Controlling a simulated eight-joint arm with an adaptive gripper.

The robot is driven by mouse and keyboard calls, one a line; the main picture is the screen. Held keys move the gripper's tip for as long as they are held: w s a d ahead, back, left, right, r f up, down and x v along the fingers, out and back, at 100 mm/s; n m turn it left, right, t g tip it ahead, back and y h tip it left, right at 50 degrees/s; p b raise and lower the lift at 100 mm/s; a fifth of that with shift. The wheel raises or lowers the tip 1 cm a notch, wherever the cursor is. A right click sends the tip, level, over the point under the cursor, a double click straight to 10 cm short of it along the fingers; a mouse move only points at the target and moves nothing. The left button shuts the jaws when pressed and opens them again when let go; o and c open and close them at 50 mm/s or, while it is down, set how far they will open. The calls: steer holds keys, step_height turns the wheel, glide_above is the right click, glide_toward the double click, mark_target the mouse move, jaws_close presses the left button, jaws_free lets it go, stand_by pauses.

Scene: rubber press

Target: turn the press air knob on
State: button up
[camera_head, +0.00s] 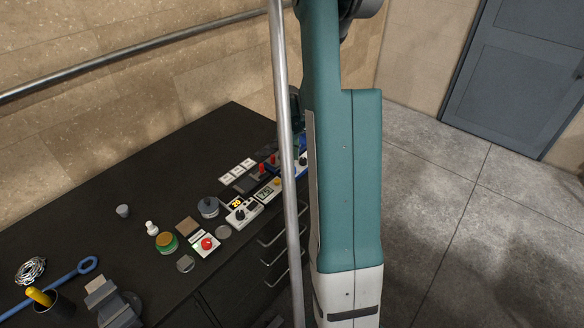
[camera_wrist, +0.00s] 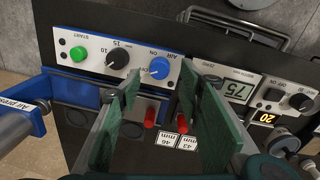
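The press air knob (camera_wrist: 159,68) is a blue round knob beside the printed words "AIR ON". It sits at one end of a white-faced panel (camera_wrist: 97,47) in a blue housing, which appears upside down in the wrist view. My gripper (camera_wrist: 160,88) is open, with its two green fingers apart and nothing between their pads. In the picture the blue knob shows between the fingertips; whether they are level with it I cannot tell. In the head view my arm hides the gripper, and only a sliver of the blue panel (camera_head: 303,161) shows.
A black dial (camera_wrist: 117,59) and green START button (camera_wrist: 78,54) share the panel. Red handles (camera_wrist: 151,118) stand near the fingers. A "75" display (camera_wrist: 238,89) is at the right. The dark bench (camera_head: 90,195) holds several small items.

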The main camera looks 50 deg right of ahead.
steer(key=shift+d+f, duration=0.15)
steer(key=shift+f, duration=2.1)
steer(key=c, duration=0.9)
